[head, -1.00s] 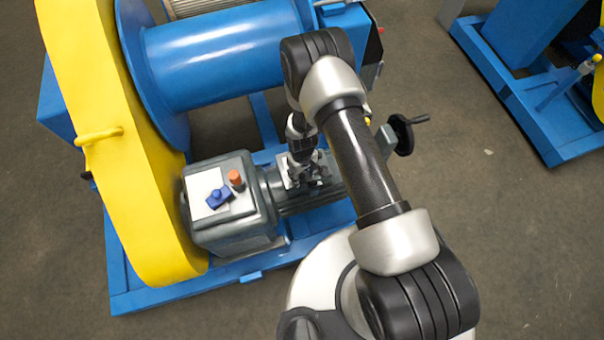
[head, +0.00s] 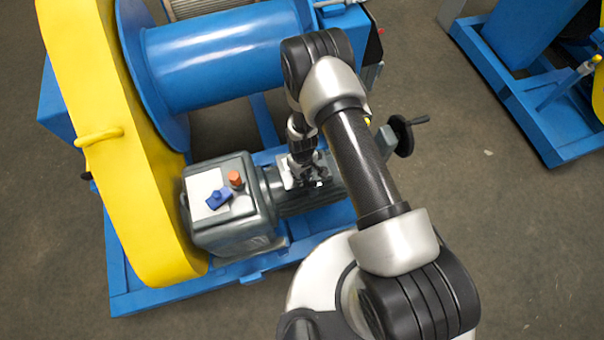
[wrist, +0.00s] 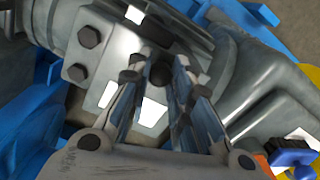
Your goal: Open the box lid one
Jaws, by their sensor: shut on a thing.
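A small grey metal box lid with dark hex bolts (wrist: 102,52) sits on the grey motor housing, directly at my fingertips in the wrist view. In the head view, its pale edge (head: 286,182) shows under my gripper (head: 308,178). My gripper (wrist: 160,82) points down at the motor. Its two fingers stand close together at a dark round bolt head and the lid's edge. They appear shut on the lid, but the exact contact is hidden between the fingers.
The grey gearbox (head: 232,215) to the left carries a blue switch (head: 218,198) and an orange button (head: 235,178). A yellow guard (head: 100,130) and blue drum (head: 215,55) stand behind. A black hand crank (head: 403,136) sticks out to the right. Open floor lies right of the blue frame.

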